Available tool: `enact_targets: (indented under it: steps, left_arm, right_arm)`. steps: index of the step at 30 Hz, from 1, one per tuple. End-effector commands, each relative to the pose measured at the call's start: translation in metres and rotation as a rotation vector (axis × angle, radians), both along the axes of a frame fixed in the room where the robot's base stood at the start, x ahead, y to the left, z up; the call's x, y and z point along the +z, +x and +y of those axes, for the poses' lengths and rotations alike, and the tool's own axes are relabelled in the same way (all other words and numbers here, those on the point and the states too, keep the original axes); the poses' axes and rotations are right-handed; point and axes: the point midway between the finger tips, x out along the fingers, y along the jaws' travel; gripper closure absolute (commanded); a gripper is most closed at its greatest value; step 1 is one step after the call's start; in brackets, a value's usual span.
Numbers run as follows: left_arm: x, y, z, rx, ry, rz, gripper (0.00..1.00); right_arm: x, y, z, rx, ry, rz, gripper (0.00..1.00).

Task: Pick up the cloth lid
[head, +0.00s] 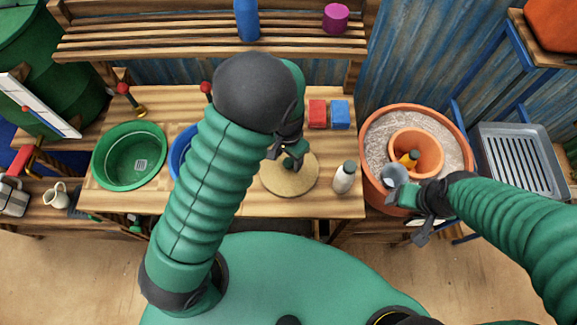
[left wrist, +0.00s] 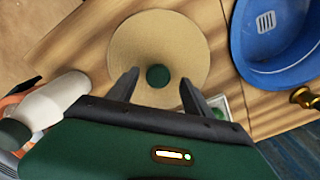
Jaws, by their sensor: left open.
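The cloth lid (head: 290,184) is a round beige disc with a green knob, lying flat on the wooden bench. In the left wrist view the lid (left wrist: 160,36) shows from above, with its dark green knob (left wrist: 158,76) near the middle. My left gripper (head: 284,156) is over the lid. In the left wrist view its open fingers (left wrist: 158,84) stand on either side of the knob, with gaps beside it. I cannot tell their height above the lid. My right gripper (head: 423,198) is at the orange pot, beside a grey rounded thing (head: 395,177); its jaws are unclear.
A white bottle (head: 344,178) stands just right of the lid. Red (head: 317,114) and blue (head: 340,115) blocks sit behind it. A blue basin (left wrist: 275,40), partly hidden by my left arm in the head view, and a green basin (head: 130,157) are to the left.

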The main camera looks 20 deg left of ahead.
Motion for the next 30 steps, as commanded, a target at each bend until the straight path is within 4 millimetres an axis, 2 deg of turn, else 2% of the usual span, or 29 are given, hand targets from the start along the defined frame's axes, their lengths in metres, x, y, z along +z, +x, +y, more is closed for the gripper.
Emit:
enact_targets:
  steps: [3,5,12,25,30]
  left_arm:
    - [-0.023,-0.001,0.000,0.002,0.002,0.004,0.41]
    - [-0.029,-0.001,0.000,0.001,0.001,0.003,0.41]
    - [-0.032,0.000,0.000,0.001,0.000,0.000,0.41]
    - [-0.032,0.000,0.000,0.001,0.000,0.001,0.98]
    - [-0.032,0.000,0.000,0.000,0.000,0.000,1.00]
  right_arm:
    - [0.002,0.000,0.000,0.000,0.000,0.000,0.28]
    - [0.001,0.000,0.000,0.000,0.000,0.000,0.28]
    - [0.001,0.000,0.000,0.000,0.000,0.000,0.28]
    - [0.002,0.000,0.000,0.000,0.000,0.000,0.28]
    - [0.002,0.000,0.000,0.000,0.000,0.000,0.28]
